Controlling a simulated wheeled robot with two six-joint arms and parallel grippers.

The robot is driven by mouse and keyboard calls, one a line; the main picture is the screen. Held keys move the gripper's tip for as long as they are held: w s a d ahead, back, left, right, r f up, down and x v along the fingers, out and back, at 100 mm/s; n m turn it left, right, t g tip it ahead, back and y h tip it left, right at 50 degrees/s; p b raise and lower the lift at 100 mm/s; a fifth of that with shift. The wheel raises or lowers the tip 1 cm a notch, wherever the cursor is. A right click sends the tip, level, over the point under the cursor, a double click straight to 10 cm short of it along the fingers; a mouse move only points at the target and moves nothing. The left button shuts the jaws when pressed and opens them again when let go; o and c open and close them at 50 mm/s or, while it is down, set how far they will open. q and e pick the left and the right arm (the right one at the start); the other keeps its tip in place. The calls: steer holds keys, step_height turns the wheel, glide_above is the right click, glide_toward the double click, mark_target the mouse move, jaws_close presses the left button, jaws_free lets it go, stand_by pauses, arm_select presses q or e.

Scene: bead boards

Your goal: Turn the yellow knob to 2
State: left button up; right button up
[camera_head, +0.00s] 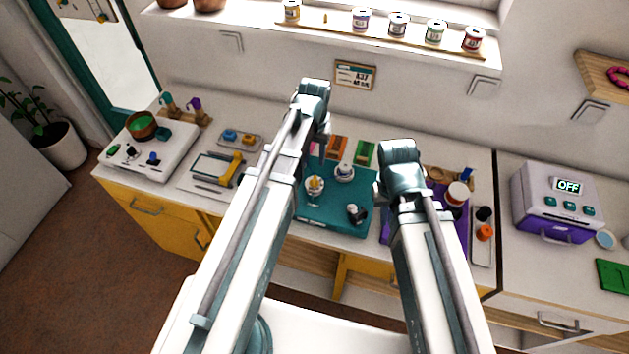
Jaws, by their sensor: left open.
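A yellow knob with a pale base (315,184) seems to stand on the teal board (335,214) in the middle of the counter, close to the right edge of my left arm. Its pointer and any numbers around it are too small to read. A white and dark round piece (344,172) and a black and white piece (357,213) are on the same board. My left gripper is open, but my own arm hides most of it, and I cannot tell whether it touches the knob. My right gripper is hidden behind my right arm.
A white unit (178,155) with small coloured knobs stands at the left. A tray with blue and yellow pieces (240,137) lies beside it. A purple board (437,237) is partly behind my right arm. A machine (560,202) reading OFF stands at the right.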

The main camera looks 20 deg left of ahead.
mark_target(314, 178)
arm_select(q)
step_height(314, 178, down, 9)
steer(key=b, duration=0.8)
steer(key=shift+f, duration=0.2)
jaws_close()
